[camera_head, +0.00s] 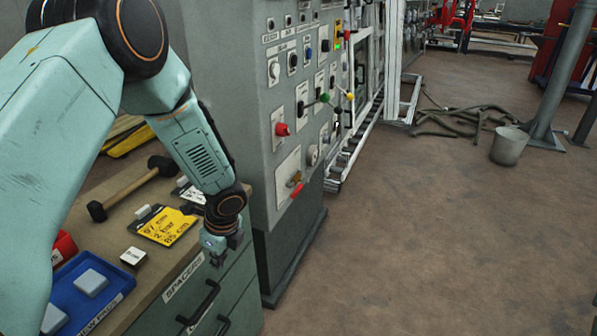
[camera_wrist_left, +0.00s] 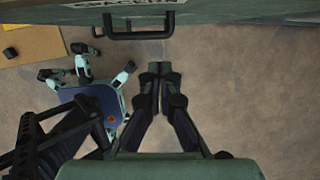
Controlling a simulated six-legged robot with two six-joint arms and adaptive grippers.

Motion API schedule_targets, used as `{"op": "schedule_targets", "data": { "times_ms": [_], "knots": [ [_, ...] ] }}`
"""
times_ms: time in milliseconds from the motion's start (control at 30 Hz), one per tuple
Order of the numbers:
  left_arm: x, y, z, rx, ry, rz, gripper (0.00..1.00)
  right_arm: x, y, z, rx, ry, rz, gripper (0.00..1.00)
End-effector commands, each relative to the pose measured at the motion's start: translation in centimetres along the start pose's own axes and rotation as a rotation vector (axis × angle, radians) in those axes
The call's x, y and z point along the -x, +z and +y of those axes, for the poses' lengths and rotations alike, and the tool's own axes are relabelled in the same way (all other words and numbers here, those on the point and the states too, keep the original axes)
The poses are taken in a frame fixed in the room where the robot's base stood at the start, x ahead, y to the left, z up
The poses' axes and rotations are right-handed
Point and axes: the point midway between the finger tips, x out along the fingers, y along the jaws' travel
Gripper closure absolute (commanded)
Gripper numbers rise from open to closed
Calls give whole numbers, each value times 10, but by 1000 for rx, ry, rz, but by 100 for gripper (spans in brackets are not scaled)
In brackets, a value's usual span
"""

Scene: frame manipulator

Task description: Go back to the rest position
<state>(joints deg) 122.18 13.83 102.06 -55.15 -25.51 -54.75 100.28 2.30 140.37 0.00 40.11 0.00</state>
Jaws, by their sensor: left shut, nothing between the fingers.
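My left gripper (camera_head: 218,254) hangs at the front edge of the workbench (camera_head: 150,278), beside the drawer front, pointing down. In the left wrist view my left gripper (camera_wrist_left: 160,68) has its two fingers together with nothing between them, over the brown floor. A black drawer handle (camera_wrist_left: 140,22) is just beyond the fingertips in that view. My right gripper cannot be made out in either view.
A grey control cabinet (camera_head: 300,120) with knobs and levers stands right of the bench. A bucket (camera_head: 508,146) and hose (camera_head: 460,122) are farther off.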

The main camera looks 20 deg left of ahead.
Motion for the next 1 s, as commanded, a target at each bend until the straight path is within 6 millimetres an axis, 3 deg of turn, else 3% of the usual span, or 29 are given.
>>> {"op": "schedule_targets", "data": {
  "times_ms": [200, 333, 467, 567, 667, 800, 900, 1000],
  "knots": [
    [0, -11, -9, 118, -44, 48, 100, 0, 0, 0, 0, 0, 0, 100],
    [-1, -55, -9, 427, -90, 229, 100, 0, 0, 0, 0, 0, 0, 100],
    [-14, -105, 16, 780, -57, 395, 100, -6, 0, 0, 0, 0, 0, 100],
    [-30, -134, 47, 1057, -5, 471, 100, -13, 0, 0, 0, 0, 0, 100],
    [-51, -154, 89, 1334, 50, 486, 100, -22, 0, 0, 0, 0, 0, 100],
    [-82, -162, 169, 1646, 101, 388, 100, -37, 0, 0, 0, 0, 0, 100],
    [-94, -162, 217, 1708, 131, 292, 100, -44, 0, 0, 0, 0, -1, 100],
    [-101, -166, 250, 1700, 175, 223, 100, -49, 0, 0, 0, 0, -1, 100]
  ]
}}
